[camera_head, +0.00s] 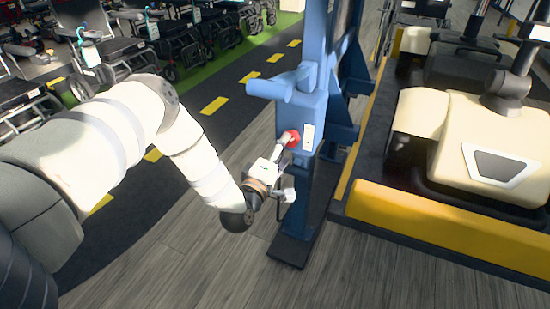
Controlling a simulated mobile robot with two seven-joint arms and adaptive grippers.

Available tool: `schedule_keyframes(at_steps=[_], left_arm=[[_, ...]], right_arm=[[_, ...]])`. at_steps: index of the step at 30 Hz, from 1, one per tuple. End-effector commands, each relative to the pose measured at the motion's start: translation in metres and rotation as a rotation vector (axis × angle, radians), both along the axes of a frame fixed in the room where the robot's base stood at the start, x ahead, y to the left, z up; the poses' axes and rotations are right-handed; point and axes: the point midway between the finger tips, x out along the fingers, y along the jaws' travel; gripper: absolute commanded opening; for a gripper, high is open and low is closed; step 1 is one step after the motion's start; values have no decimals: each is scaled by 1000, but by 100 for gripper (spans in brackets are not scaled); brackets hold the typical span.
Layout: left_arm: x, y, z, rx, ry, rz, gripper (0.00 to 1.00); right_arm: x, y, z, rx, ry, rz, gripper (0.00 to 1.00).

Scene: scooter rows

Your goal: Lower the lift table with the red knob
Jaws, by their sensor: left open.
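The red knob (291,138) sits on the front of a blue lift post (309,105), beside a small white plate (308,138) with markings. My left arm comes in from the left, and my left gripper (284,148) has its fingertips at the knob. The fingers partly hide the knob, and I cannot tell whether they touch it. The gripper is open. A lift table (440,235) with a yellow front edge stands to the right of the post. My right gripper is out of view.
A cream scooter body (500,150) stands on the lift platform. The blue post has a sideways arm (265,88) above the knob and a dark foot (290,250) on the wooden floor. The floor (180,270) in front is clear.

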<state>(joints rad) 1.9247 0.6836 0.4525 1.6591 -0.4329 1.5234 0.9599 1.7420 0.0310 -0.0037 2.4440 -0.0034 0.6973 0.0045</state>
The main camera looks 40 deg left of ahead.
Motion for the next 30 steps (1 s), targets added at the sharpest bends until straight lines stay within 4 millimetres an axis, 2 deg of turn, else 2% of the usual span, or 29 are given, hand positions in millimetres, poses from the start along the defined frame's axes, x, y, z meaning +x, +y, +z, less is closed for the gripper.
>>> schedule_keyframes(at_steps=[1,6,10,15,26,28,30], left_arm=[[-14,-3,-1,-4,4,0,59],[-58,-14,-2,-3,5,0,59],[-79,-19,-1,-3,3,0,59],[-88,-21,0,-1,1,-1,59],[-88,-22,-1,0,4,-2,59],[-91,-32,-7,14,53,-29,59],[-102,-61,-27,59,194,-112,59]], right_arm=[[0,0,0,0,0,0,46],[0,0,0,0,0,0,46],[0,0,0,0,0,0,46],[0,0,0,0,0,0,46],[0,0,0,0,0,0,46],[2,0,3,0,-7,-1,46],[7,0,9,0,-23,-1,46]])
